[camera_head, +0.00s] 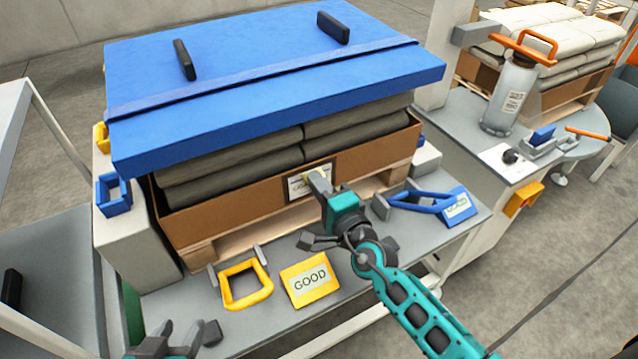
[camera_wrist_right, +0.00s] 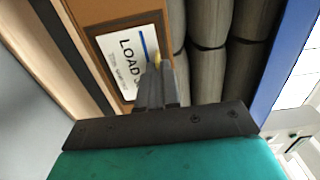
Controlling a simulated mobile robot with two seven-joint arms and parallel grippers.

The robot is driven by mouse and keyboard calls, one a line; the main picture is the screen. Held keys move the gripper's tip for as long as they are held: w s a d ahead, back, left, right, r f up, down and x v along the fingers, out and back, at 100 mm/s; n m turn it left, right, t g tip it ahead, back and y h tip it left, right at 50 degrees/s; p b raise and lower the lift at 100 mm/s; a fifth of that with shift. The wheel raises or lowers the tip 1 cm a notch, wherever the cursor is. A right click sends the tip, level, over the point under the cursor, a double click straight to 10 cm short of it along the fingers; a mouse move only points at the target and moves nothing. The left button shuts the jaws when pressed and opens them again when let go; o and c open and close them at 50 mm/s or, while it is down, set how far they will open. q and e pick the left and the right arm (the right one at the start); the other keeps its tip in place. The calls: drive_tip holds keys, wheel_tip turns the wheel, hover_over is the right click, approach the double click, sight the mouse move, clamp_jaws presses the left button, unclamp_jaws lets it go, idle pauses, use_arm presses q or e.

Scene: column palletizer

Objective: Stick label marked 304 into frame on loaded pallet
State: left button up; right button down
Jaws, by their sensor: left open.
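The white label (camera_head: 296,186) is at the front of the brown cardboard box on the loaded pallet (camera_head: 215,251). In the right wrist view the label (camera_wrist_right: 119,66) shows the word LOAD and a blue stripe; its number is partly hidden by my fingers. A darker brown frame (camera_wrist_right: 101,46) borders it; I cannot tell whether the label is pressed flat. My right gripper (camera_head: 313,177) is shut on the label's small yellow tab (camera_wrist_right: 157,57). My left gripper (camera_head: 182,338) is open and empty at the bottom left, apart from the pallet.
A blue lid (camera_head: 250,75) with black handles covers the stacked grey sacks (camera_head: 235,160). A yellow GOOD sign (camera_head: 310,279), a yellow ring-shaped handle (camera_head: 245,285) and a blue handle (camera_head: 422,201) lie on the grey table. A metal cylinder (camera_head: 510,95) stands at right.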

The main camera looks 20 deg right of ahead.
drive_tip(key=c, duration=1.8)
unclamp_jaws()
drive_tip(key=o, duration=0.5)
drive_tip(key=s, duration=0.4)
drive_tip(key=s+d+p, duration=0.1)
drive_tip(key=s, duration=0.3)
drive_tip(key=s+d, duration=0.1)
drive_tip(key=s, duration=0.3)
drive_tip(key=shift+s+d+p, duration=0.2)
drive_tip(key=shift+s+p, duration=0.1)
drive_tip(key=shift+p, duration=0.05)
